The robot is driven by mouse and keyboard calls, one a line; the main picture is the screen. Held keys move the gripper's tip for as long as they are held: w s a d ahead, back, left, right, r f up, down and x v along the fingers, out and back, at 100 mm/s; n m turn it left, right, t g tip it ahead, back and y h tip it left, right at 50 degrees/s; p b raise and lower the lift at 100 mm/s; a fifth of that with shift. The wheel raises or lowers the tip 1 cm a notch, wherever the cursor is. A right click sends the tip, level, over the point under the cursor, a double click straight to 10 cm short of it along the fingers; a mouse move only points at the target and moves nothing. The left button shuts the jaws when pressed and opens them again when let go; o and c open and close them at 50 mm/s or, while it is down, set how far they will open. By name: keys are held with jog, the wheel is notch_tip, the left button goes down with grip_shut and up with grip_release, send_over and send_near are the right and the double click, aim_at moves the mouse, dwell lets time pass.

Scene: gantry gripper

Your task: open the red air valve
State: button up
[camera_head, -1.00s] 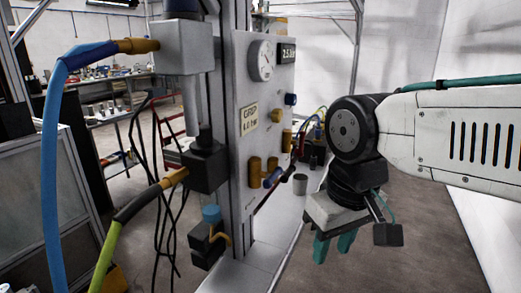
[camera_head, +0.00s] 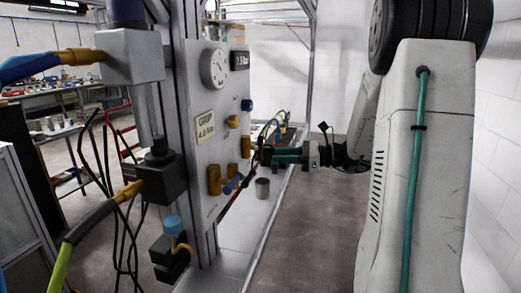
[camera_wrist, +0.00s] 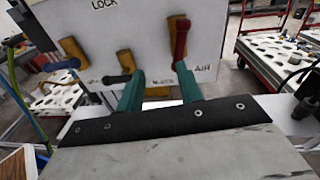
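The red air valve handle (camera_wrist: 181,40) stands upright over a brass valve body on the panel in the wrist view, above the "AIR" label. My gripper (camera_wrist: 153,78) is open, its two teal fingers apart with nothing seen gripped between them. The right finger's tip overlaps the lower end of the red handle; I cannot tell whether they touch. In the head view my gripper (camera_head: 285,155) points left at the panel's right side, and the red valve is mostly hidden there.
A black-handled valve (camera_wrist: 117,78) sits near my left finger, with a blue-handled one (camera_wrist: 62,65) farther left. The panel (camera_head: 205,130) carries a round gauge (camera_head: 213,67) and a display (camera_head: 240,60) reading about 1.3. A grey cup (camera_head: 262,188) stands below. The floor right of the bench is clear.

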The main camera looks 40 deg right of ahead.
aim_at(259, 148)
jog(key=w+a+m+t, duration=0.1)
jog(key=w+a, duration=0.1)
jog(key=w, duration=0.5)
jog(key=shift+r+m+h, duration=0.15)
jog(key=shift+m+h, duration=0.15)
